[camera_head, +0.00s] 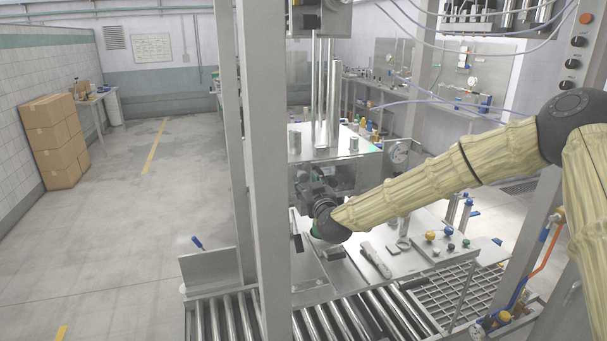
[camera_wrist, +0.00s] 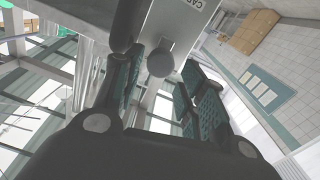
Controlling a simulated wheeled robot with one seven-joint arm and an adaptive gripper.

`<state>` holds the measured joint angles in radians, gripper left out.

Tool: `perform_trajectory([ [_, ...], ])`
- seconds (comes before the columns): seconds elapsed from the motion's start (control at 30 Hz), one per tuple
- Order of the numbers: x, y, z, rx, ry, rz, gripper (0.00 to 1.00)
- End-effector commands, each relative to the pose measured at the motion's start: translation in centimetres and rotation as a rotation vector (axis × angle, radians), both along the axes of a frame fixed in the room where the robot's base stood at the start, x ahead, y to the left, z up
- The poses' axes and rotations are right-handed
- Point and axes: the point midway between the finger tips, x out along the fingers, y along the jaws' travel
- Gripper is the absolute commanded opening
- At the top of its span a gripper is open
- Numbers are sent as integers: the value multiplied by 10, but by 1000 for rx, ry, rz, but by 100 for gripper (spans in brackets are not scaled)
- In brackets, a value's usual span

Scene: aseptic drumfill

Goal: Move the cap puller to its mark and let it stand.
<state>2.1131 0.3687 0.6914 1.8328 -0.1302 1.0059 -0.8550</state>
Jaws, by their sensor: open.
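My gripper (camera_head: 314,184) is raised above the left part of the steel worktop (camera_head: 418,262), in front of the machine housing. In the wrist view its two dark green padded fingers (camera_wrist: 165,85) stand apart. A dark rounded knob (camera_wrist: 160,62) shows between them, in front of a grey plate with cut-off lettering (camera_wrist: 183,18); I cannot tell whether anything touches it. A long grey metal tool (camera_head: 376,260), possibly the cap puller, lies on the worktop to the right of and below my gripper. I cannot make out its mark.
A roller conveyor (camera_head: 350,318) runs along the front. Small blue, yellow and dark knobs (camera_head: 442,239) stand on the worktop's right part. A steel post (camera_head: 262,170) rises left of my gripper. Cartons (camera_head: 55,140) are stacked far left, with open floor (camera_head: 130,220) before them.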

Motion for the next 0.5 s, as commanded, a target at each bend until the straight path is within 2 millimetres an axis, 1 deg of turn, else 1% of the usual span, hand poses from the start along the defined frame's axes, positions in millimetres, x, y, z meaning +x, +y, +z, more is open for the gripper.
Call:
perform_trajectory([
  [0.03, 8, 2, 2, 0, 1, -1, 41],
  [0.2, 27, 8, 1, 1, 1, -1, 41],
  [0.33, 37, 10, 1, 1, 1, -1, 41],
  [0.5, 43, 12, 0, 1, 1, 0, 41],
])
